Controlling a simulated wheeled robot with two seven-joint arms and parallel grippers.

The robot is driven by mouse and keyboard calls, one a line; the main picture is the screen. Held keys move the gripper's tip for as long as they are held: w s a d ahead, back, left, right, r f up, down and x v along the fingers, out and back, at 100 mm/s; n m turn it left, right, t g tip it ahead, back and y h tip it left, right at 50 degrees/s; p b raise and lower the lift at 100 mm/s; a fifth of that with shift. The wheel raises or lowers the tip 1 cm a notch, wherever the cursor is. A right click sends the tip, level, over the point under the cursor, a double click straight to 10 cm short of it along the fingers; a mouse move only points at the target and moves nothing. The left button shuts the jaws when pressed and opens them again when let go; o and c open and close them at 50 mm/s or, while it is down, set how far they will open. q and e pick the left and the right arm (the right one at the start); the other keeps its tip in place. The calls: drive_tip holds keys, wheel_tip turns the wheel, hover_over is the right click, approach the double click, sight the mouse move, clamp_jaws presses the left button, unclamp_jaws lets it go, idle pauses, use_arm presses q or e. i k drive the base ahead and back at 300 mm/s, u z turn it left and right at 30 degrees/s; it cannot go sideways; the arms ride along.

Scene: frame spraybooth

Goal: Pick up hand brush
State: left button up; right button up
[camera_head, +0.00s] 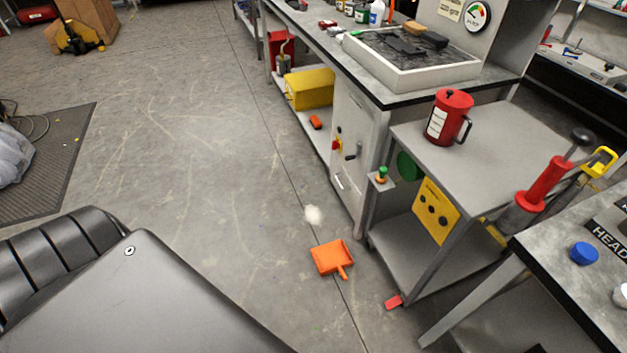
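I cannot surely make out a hand brush in the head view. An orange dustpan (332,258) lies on the floor in front of the benches, its short handle pointing to the lower right. A white fluffy clump (313,215) lies on the floor just behind the dustpan; I cannot tell what it is. A small red object (394,302) lies on the floor by the foot of the low grey table. A tan block (414,29) lies at the tray on the back bench, too small to identify. Neither of my grippers is in view.
A grey table (490,130) with a red can (449,117) stands right of the dustpan. A long workbench with a white-walled tray (440,75) runs behind. A yellow box (310,87) sits on its lower shelf. The floor (190,150) left of the dustpan is clear.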

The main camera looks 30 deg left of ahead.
sight(315, 120)
drive_tip(key=u, duration=0.7)
drive_tip(key=k, duration=0.9)
drive_tip(key=u, duration=0.8)
drive_tip(key=k, duration=0.35)
drive_tip(key=u, duration=0.5)
drive_tip(key=i, duration=4.25)
drive_tip(key=z, duration=0.6)
drive_tip(key=i, duration=1.8)
drive_tip(key=z, duration=1.55)
drive_tip(key=i, duration=1.1)
drive_tip(key=z, duration=1.35)
drive_tip(key=i, duration=0.6)
drive_tip(key=z, duration=0.3)
